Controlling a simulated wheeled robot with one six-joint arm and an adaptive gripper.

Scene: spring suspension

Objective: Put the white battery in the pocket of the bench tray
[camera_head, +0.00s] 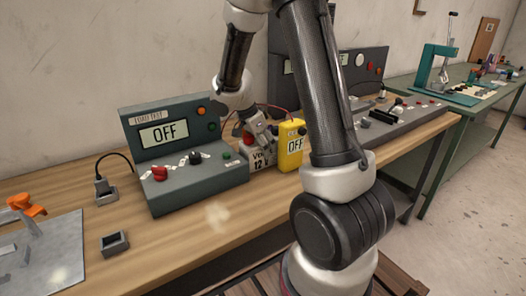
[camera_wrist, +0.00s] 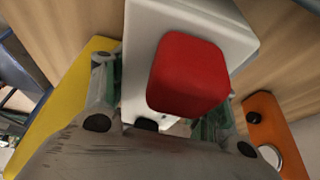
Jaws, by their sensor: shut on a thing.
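My gripper (camera_head: 261,134) is at the back of the wooden bench, between the grey load-test box and a yellow meter. It is shut on the white battery (camera_head: 262,158), a pale block with "12 V" lettering. In the wrist view the white battery (camera_wrist: 148,55) stands between my fingers (camera_wrist: 160,118), with a red block (camera_wrist: 188,74) on its near side. Whether its base touches the bench is hard to tell. A small dark tray with an open pocket (camera_head: 115,243) lies at the front left of the bench; it looks empty.
The load-test box (camera_head: 185,160) reads OFF and stands left of my gripper. The yellow meter (camera_head: 291,146) is close on the right. A second dark holder (camera_head: 106,195) carries a corded plug. A grey plate (camera_head: 45,255) with an orange-handled clamp (camera_head: 27,205) is at far left.

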